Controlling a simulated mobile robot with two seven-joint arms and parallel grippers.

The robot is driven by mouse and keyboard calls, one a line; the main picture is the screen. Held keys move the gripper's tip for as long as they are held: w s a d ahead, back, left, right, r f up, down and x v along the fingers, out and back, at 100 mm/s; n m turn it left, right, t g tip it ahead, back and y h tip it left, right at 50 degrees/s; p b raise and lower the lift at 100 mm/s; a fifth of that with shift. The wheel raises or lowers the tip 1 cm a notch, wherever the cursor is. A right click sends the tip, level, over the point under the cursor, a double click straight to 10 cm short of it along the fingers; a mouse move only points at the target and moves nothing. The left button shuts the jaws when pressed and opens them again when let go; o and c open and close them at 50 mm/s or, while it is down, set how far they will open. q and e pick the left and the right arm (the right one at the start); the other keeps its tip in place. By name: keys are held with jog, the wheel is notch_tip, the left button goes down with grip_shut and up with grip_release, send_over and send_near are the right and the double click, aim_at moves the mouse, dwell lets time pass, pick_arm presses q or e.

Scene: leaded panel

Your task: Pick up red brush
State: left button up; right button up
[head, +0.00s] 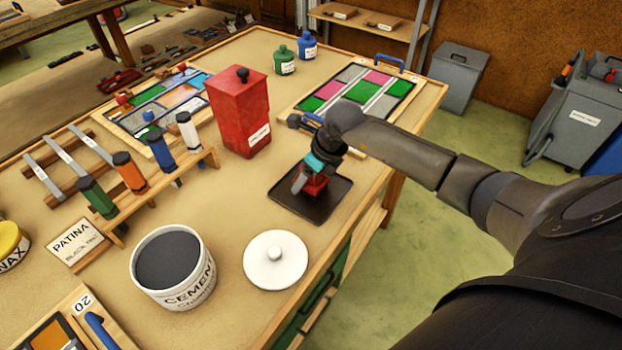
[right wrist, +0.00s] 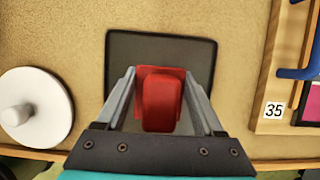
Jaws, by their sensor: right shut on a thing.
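The red brush (head: 315,186) is over the black tray (head: 335,207) near the right front edge of the bench. My right gripper (head: 308,181) comes down on it from above and is shut on it. In the right wrist view the red brush (right wrist: 160,100) sits between the two grey fingers of my right gripper (right wrist: 160,90), with the black tray (right wrist: 200,55) behind it. I cannot tell whether the brush touches the tray. The brush's underside is hidden. My left gripper is not in view.
A white lid (head: 275,262) and a cement tub (head: 173,268) stand left of the tray. A tall red box (head: 240,110) stands behind it. A leaded panel (head: 358,92) lies at the back right. A rack (head: 150,195) holds several coloured tubes.

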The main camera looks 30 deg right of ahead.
jog(key=c, duration=0.4)
jog(key=shift+r, duration=0.1)
notch_tip(320, 180, up, 20)
jog(key=shift+f+p, duration=0.1)
jog(key=shift+p, duration=0.85)
jog(key=o, duration=1)
jog(key=c, duration=0.7)
